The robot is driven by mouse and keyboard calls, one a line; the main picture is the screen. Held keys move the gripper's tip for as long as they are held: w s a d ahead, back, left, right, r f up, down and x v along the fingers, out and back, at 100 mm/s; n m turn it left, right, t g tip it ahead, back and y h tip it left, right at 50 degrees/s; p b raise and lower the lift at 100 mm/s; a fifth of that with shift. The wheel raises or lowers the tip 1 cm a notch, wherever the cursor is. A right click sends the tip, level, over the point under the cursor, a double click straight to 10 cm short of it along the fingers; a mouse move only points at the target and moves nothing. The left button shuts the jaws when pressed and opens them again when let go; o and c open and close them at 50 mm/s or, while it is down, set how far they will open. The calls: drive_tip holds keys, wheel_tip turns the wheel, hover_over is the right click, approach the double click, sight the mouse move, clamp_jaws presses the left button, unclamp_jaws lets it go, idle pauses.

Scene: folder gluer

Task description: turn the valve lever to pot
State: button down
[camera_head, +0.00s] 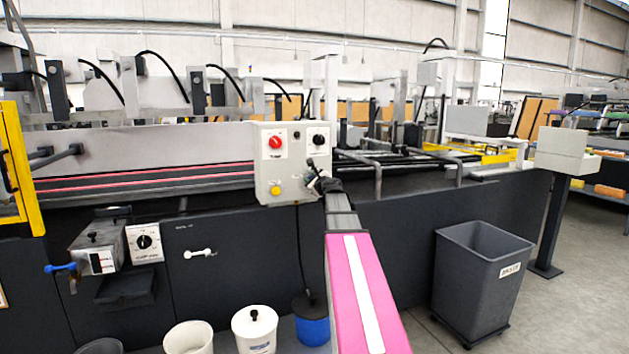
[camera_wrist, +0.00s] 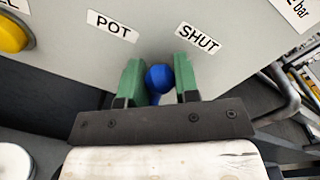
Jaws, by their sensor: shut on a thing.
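The valve lever (camera_wrist: 158,78) shows in the wrist view as a rounded blue end between my green fingertips. Its pivot and the rest of the lever are hidden. A POT label (camera_wrist: 112,27) is above it to the left, and a SHUT label (camera_wrist: 198,38) is above it to the right; the blue end lies roughly between them. My gripper (camera_wrist: 160,82) is shut on the lever, close to the grey panel. In the head view, my gripper (camera_head: 322,183) is at the lower right of the control box (camera_head: 265,165), and it hides the lever there.
The control box carries a red knob (camera_head: 276,142), a black knob (camera_head: 319,140) and a yellow button (camera_head: 276,190). Another blue handle (camera_head: 60,267) is at the far left. White pots (camera_head: 255,328) and a blue pot (camera_head: 311,328) stand below. A grey bin (camera_head: 475,285) is at the right.

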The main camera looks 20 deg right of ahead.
drive_tip(key=n, duration=0.1)
drive_tip(key=a+n, duration=0.1)
drive_tip(key=n, duration=0.1)
drive_tip(key=shift+a+f, duration=0.2)
drive_tip(key=shift+f, duration=0.2)
drive_tip(key=shift+a+f+n+h, duration=0.15)
drive_tip(key=shift+a+f+n, duration=0.1)
drive_tip(key=shift+n, duration=0.45)
drive_tip(key=shift+a+f+n+h, duration=0.15)
drive_tip(key=shift+a+n, duration=0.1)
drive_tip(key=shift+n, duration=0.45)
drive_tip(key=c, duration=0.9)
unclamp_jaws()
drive_tip(key=shift+o, duration=0.2)
drive_tip(key=shift+s, duration=0.15)
approach(304, 182)
drive_tip(key=s, duration=0.3)
drive_tip(key=shift+s+d+r, duration=0.1)
drive_tip(key=shift+s+r, duration=0.15)
drive_tip(key=shift+s, duration=0.1)
